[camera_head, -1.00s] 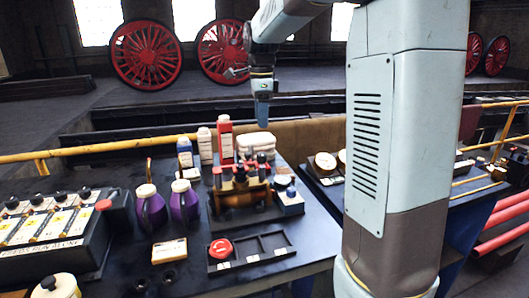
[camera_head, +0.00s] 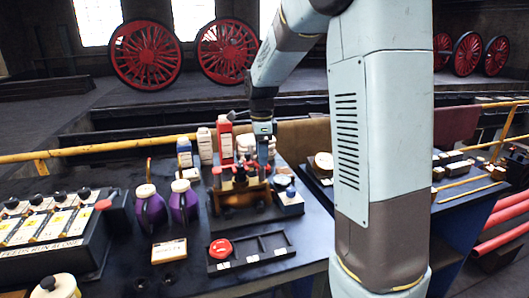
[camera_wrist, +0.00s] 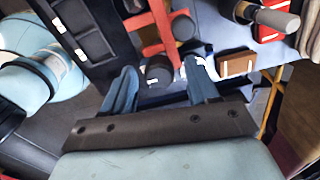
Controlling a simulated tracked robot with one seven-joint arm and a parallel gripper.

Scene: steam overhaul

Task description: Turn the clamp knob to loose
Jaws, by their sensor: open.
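A red and brass clamp fixture (camera_head: 240,197) with several dark knobs on top stands on the dark bench. In the wrist view its red bar (camera_wrist: 158,22) shows, with a dark round knob (camera_wrist: 158,74) between my fingers and another dark knob (camera_wrist: 183,27) farther up. I cannot tell for certain which is the clamp knob. My gripper (camera_head: 263,160) points down at the right back part of the fixture. In the wrist view my gripper (camera_wrist: 163,66) is open, its blue fingers either side of the lower knob. Contact cannot be made out. My fingers partly hide the fixture in the head view.
A tray with a red button (camera_head: 221,248) lies in front. A yellow rail (camera_head: 90,150) runs behind the bench.

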